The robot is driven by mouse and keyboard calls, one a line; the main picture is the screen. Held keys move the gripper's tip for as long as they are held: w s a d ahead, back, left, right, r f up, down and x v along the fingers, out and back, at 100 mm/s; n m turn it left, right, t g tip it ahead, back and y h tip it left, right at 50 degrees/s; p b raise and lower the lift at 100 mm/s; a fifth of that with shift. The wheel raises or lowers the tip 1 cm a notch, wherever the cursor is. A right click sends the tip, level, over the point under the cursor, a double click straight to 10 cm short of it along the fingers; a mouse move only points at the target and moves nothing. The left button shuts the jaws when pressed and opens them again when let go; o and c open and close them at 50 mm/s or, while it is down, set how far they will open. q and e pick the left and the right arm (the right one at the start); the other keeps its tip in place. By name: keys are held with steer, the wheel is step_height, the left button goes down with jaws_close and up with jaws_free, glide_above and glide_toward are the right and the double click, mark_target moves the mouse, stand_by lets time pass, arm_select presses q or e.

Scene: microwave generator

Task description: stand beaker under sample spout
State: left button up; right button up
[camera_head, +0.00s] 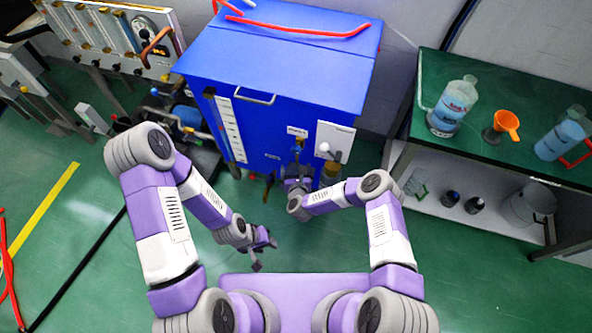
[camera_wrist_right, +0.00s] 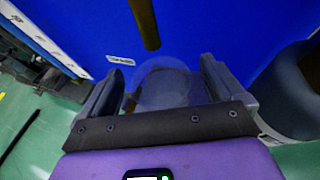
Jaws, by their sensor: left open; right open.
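In the right wrist view a clear beaker (camera_wrist_right: 165,88) sits between the fingers of my right gripper (camera_wrist_right: 161,68), which is open. A brass-coloured spout (camera_wrist_right: 146,24) comes down from the top of that view and ends just above the beaker's rim in the picture; I cannot tell whether it is exactly over the opening. In the head view my right gripper (camera_head: 297,184) is at the front of the blue cabinet (camera_head: 270,100), below its brass fittings, and I cannot make out the beaker there. My left gripper (camera_head: 263,245) is open and empty, over the green floor.
A dark green bench (camera_head: 480,90) on the right holds a blue-liquid bottle (camera_head: 455,103), an orange funnel (camera_head: 507,124) and another bottle (camera_head: 563,138). Its lower shelf holds dark bottles and a bucket (camera_head: 528,203). Piping and a gauge panel stand at the left.

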steer(key=shift+r, duration=0.15)
steer(key=shift+s+r+p, duration=0.2)
steer(key=shift+s+p, duration=0.1)
steer(key=shift+p, duration=0.1)
steer(key=s+d+r+n+g+y+p, duration=0.1)
steer(key=s+d+r+n+g, duration=0.2)
steer(key=s+n, duration=0.7)
steer(key=s+d+r+n+g+y+p, duration=0.1)
steer(key=s+d+r+n+g, duration=0.2)
steer(key=s+n, duration=0.7)
steer(key=s+d+r+n+g+y+p, duration=0.1)
steer(key=s+d+r+n+g, duration=0.2)
steer(key=s+n+g, duration=0.4)
steer(key=s+r+n, duration=0.1)
steer(key=s+n, duration=0.2)
steer(key=n, duration=0.2)
steer(key=shift+d+n+p, duration=0.3)
steer(key=shift+d+p, duration=0.05)
steer(key=shift+s+r, duration=0.1)
